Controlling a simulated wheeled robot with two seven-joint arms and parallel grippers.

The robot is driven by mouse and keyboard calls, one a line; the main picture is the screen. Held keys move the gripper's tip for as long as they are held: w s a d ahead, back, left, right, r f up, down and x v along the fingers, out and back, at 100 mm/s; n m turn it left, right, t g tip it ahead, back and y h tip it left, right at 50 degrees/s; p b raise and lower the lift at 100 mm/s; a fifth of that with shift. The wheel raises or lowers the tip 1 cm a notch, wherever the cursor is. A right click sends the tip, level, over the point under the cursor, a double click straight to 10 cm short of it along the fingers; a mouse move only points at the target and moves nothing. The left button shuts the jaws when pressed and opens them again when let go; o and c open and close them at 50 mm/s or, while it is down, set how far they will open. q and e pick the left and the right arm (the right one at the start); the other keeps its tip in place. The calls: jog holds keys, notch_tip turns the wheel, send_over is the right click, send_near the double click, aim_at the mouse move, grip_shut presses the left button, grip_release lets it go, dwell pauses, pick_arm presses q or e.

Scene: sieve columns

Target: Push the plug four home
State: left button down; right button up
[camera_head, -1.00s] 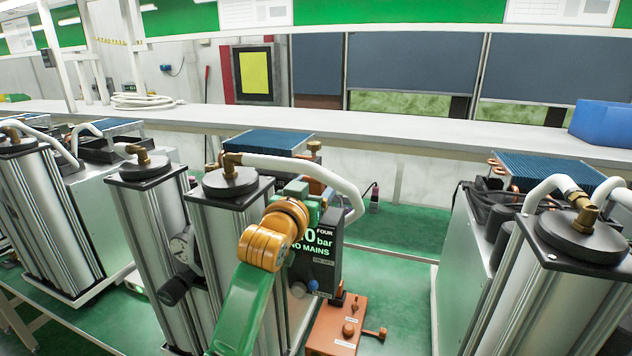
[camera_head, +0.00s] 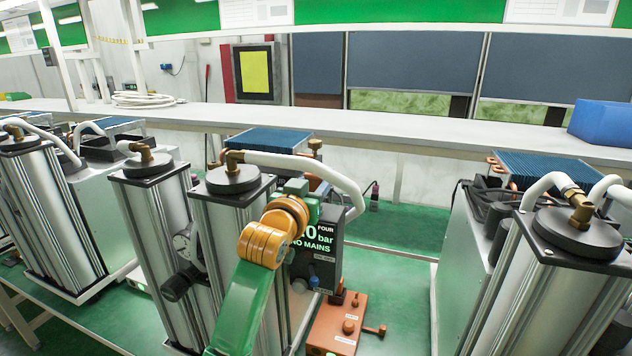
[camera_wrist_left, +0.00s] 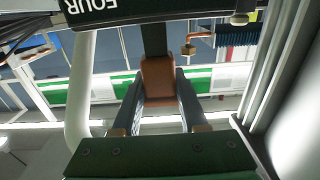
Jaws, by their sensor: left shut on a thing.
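My left gripper (camera_wrist_left: 158,90) is shut on a brown-orange block, which I take to be plug four (camera_wrist_left: 158,78), in the left wrist view. The block sits between the two dark fingers, with a dark upright piece beyond it. Whether it is seated cannot be told. In the head view my green and orange left arm reaches up to the unit, and its wrist covers the jaws. The black panel marked FOUR (camera_head: 322,240) stands right beside the wrist; it also shows along the top of the left wrist view (camera_wrist_left: 105,8). My right gripper is not in view.
A silver column (camera_head: 225,235) with a white hose (camera_head: 300,165) stands close to my arm. A brown-orange box (camera_head: 338,325) sits below the panel. Another column unit (camera_head: 560,280) stands at the right. Green floor (camera_head: 400,270) between the units is mostly clear.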

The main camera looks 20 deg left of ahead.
dwell(0.7)
pick_arm(q)
notch_tip(320, 180, down, 4)
jog(key=shift+r+b, duration=0.15)
jog(key=shift+b, duration=0.95)
jog(key=c, duration=0.6)
grip_release()
jog(key=shift+o, duration=0.8)
jog(key=shift+w, duration=0.25)
jog(key=s+b, duration=0.2)
jog(key=s, duration=0.5)
jog(key=shift+b, duration=0.4)
